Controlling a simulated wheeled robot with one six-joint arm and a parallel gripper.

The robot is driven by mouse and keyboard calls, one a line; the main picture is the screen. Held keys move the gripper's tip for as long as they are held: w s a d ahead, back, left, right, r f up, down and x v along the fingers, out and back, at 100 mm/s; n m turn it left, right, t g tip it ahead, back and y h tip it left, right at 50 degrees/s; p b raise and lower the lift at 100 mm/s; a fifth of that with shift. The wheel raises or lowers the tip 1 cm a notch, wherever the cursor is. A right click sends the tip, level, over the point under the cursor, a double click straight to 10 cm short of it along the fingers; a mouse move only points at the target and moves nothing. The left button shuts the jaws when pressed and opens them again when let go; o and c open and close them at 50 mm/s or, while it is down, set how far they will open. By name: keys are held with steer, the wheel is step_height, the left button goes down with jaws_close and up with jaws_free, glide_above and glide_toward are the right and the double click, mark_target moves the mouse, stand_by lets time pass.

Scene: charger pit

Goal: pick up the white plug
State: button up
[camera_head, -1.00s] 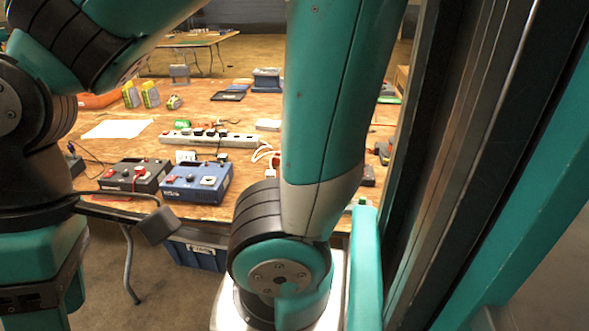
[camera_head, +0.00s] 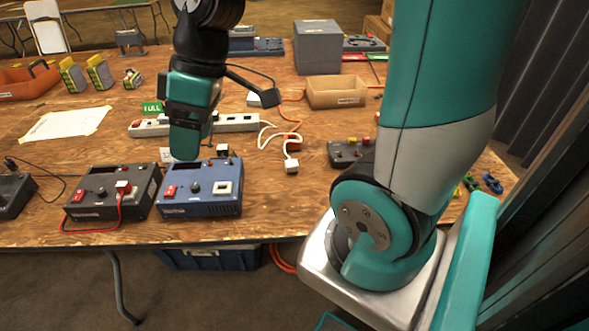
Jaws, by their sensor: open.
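A white plug (camera_head: 291,166) lies on the wooden table, right of the blue control box, at the end of a looped white cable (camera_head: 264,133). My gripper (camera_head: 186,152) points down over the back of the blue control box (camera_head: 203,205), to the left of the plug and well apart from it. The gripper is open, and I see nothing held in it. It hides part of the white power strip (camera_head: 240,122) behind it.
A black control box (camera_head: 90,200) with a red cable stands left of the blue one. A dark grey box (camera_head: 345,152) sits right of the plug. A cardboard tray (camera_head: 336,92) and a grey box (camera_head: 318,48) stand farther back. Bare table lies in front of the plug.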

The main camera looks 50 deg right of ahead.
steer(key=w+d+f+b, duration=0.1)
steer(key=w+d+f, duration=0.15)
steer(key=d, duration=0.45)
steer(key=w+d+f+b, duration=0.1)
steer(key=w+d+f, duration=0.15)
steer(key=d, duration=0.45)
steer(key=n+t+b, duration=0.1)
steer(key=t+b, duration=0.1)
glide_toward(292, 162)
steer(key=shift+h, duration=0.4)
steer(key=x, duration=0.4)
steer(key=shift+s+a+f, duration=0.25)
steer(key=shift+a+f, duration=0.1)
steer(key=shift+a, duration=0.15)
steer(key=x, duration=0.5)
steer(key=shift+w+f+p, duration=0.25)
steer(key=shift+w+p, duration=0.05)
steer(key=c, duration=1)
